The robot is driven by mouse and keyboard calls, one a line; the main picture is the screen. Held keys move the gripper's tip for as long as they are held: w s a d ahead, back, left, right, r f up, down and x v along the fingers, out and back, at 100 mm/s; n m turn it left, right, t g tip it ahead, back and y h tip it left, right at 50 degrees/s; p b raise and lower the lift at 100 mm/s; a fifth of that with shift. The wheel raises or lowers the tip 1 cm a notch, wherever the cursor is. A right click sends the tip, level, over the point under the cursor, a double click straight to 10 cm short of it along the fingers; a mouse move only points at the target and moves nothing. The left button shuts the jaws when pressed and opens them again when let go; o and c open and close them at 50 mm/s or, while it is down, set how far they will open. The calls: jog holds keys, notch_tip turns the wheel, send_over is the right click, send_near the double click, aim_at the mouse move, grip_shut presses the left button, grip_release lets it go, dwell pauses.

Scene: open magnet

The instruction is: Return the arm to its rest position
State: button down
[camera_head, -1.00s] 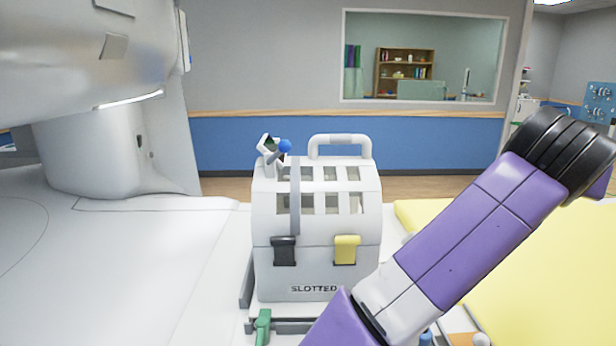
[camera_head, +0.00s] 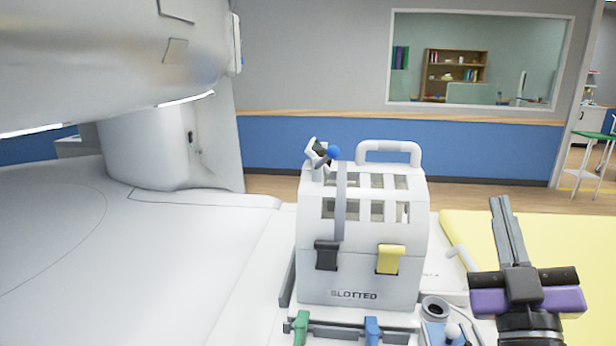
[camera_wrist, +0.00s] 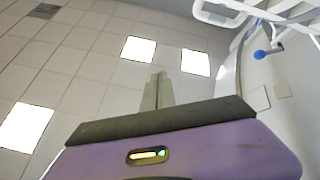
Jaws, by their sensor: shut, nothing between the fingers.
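My gripper (camera_head: 508,230) stands upright at the right of the head view, its long grey fingers pointing up and pressed together with nothing between them. It is to the right of the white slotted box and in front of the yellow surface, apart from both as far as I can tell. In the wrist view my gripper's fingers (camera_wrist: 158,90) point towards the ceiling and are together. Most of my arm below the wrist is out of the head view.
A white box marked SLOTTED (camera_head: 362,265) has a black and a yellow latch. Green and blue clips (camera_head: 372,330) are at its base. A yellow pad (camera_head: 465,228) lies at the right. The big white magnet (camera_head: 110,60) overhangs the left. Ceiling lights (camera_wrist: 138,50) show overhead.

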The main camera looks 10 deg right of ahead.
jog(key=s+a+f+n+y, duration=0.35)
jog(key=a+f+y, duration=0.2)
jog(key=f, duration=0.35)
jog(key=s+a+f+m+g, duration=0.1)
jog(key=s+a+f+g, duration=0.1)
jog(key=s+f, duration=0.5)
jog(key=s+a+f+m+g+y+p, duration=0.1)
jog(key=s+a+f+m+g, duration=0.1)
jog(key=s+f+g, duration=0.2)
jog(key=s+a+f+m+g+y, duration=0.1)
jog(key=s+a+f+g, duration=0.1)
jog(key=s+f, duration=0.9)
jog(key=s, duration=0.7)
jog(key=shift+a+m+g, duration=0.15)
jog(key=shift+m+g, duration=0.2)
jog(key=shift+g, duration=0.05)
jog(key=shift+s, duration=0.1)
